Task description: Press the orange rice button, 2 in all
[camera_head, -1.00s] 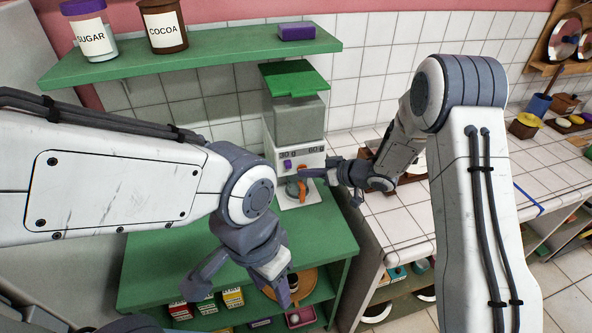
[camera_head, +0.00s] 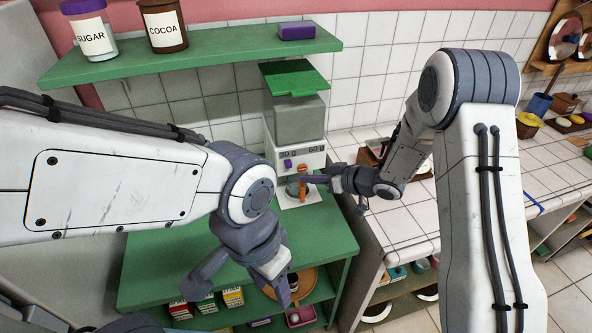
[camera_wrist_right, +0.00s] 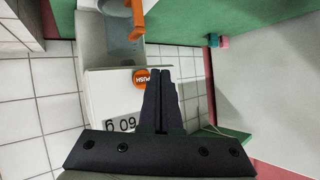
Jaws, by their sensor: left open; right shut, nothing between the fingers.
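The rice dispenser (camera_head: 298,118) is white with a clear hopper and a green lid, and stands on the green shelf. Its front reads 30 g and 60 g. The orange button (camera_head: 303,167) sits under the 60 g label, right of a purple button (camera_head: 288,164). In the right wrist view the orange PUSH button (camera_wrist_right: 140,77) shows beside my shut, empty right gripper (camera_wrist_right: 159,72); I cannot tell whether they touch. A grey cup with an orange handle (camera_wrist_right: 136,18) is at the dispenser's base. My left gripper (camera_head: 284,290) is open and low, in front of the shelf.
The upper green shelf (camera_head: 215,55) holds a sugar jar (camera_head: 91,35), a cocoa jar (camera_head: 164,26) and a purple box (camera_head: 297,32). Small boxes (camera_head: 232,297) stand on the lower shelf. A white tiled counter (camera_head: 395,219) lies to the right.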

